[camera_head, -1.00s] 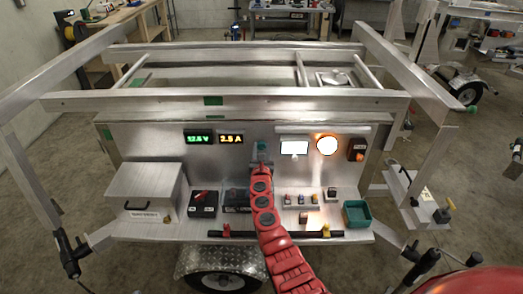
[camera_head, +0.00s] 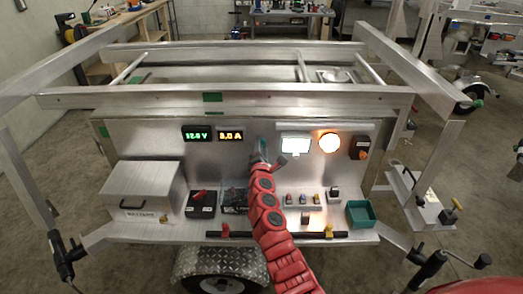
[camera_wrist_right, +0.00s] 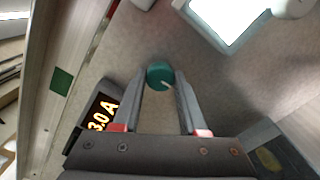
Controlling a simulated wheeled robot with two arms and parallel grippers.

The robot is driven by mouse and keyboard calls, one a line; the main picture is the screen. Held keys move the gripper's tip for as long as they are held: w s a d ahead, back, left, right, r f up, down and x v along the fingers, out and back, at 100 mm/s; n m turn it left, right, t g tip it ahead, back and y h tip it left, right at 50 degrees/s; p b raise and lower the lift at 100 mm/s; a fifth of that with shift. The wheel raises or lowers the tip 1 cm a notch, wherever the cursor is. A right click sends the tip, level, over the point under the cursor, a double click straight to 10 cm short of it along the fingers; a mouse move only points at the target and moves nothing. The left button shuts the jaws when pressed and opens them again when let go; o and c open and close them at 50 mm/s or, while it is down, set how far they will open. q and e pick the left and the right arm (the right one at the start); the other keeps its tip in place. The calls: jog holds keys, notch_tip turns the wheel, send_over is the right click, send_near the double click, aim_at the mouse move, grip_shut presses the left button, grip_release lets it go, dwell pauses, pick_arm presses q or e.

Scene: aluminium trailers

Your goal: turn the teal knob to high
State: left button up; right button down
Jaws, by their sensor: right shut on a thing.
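The teal knob (camera_wrist_right: 160,73) sits on the upright metal panel, with a pale pointer line on its face. In the wrist view its pointer line slants toward the lower right. In the head view only a bit of teal (camera_head: 262,143) shows past my gripper. My right gripper (camera_wrist_right: 160,84) has one finger on each side of the knob and is shut on it. It also shows in the head view (camera_head: 262,157), against the panel. The current display (camera_head: 231,135) beside the knob reads 3.0 A. My left gripper is not in view.
A green voltage display (camera_head: 197,134) is left of the current display. Below, the shelf holds a metal box (camera_head: 145,188), small parts and a green bin (camera_head: 359,214).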

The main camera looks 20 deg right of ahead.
jog(key=m+b, duration=0.3)
jog(key=m, duration=0.2)
jog(key=m+b, duration=0.4)
jog(key=shift+f+m, duration=0.2)
jog(key=shift+m, duration=0.2)
jog(key=shift+r+m+b, duration=0.25)
jog(key=shift+m+b, duration=1.05)
jog(key=shift+b, duration=0.2)
jog(key=shift+c, duration=2.3)
grip_release()
